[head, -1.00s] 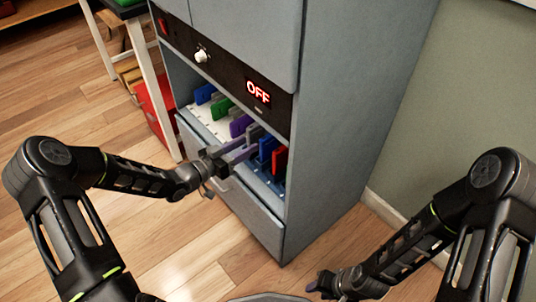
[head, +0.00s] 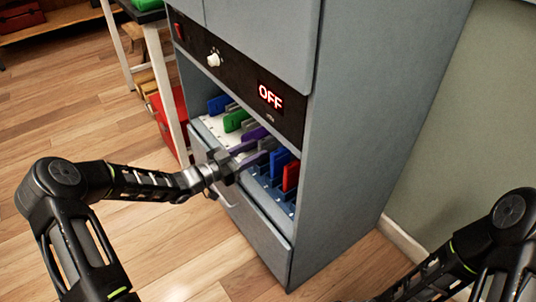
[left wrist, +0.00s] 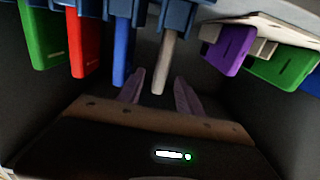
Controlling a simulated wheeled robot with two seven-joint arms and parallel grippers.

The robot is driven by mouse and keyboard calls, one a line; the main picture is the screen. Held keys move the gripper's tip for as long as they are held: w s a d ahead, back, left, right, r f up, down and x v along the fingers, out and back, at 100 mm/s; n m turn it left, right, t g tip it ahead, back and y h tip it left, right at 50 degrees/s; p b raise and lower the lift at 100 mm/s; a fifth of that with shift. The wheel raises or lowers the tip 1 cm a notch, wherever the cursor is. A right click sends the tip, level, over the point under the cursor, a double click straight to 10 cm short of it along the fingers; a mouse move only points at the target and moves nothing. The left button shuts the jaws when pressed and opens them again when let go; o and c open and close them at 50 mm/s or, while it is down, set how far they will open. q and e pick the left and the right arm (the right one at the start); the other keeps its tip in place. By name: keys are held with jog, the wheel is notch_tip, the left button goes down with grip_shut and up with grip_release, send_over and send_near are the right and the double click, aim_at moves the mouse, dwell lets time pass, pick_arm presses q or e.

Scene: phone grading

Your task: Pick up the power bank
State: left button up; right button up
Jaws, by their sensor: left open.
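Several coloured slabs that look like power banks or phones stand in a row in the open bay of a grey cabinet. I cannot tell which is the power bank. My left gripper (head: 257,149) is open and reaches into the bay, in front of the row. In the left wrist view its two purple fingers (left wrist: 160,95) stand apart, with a grey slab (left wrist: 165,65) showing between and beyond them; contact cannot be told. A blue slab (left wrist: 121,50), a red slab (left wrist: 83,42) and a purple slab (left wrist: 234,48) stand to the sides. My right gripper is not in view.
The grey cabinet (head: 360,130) has a dark panel with a knob (head: 214,60) and a red OFF display (head: 270,96) above the bay. A drawer front with a handle lies below. A white-legged table (head: 170,80) stands left; the wooden floor in front is clear.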

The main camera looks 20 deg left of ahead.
aim_at(268, 143)
pick_arm(q)
jog(key=b+x, duration=0.2)
jog(key=x, duration=0.2)
jog(key=shift+f, duration=0.15)
jog(key=shift+w+d, duration=0.35)
jog(key=shift+w, duration=0.1)
jog(key=shift+c, duration=0.2)
grip_shut()
dwell(0.4)
dwell(0.3)
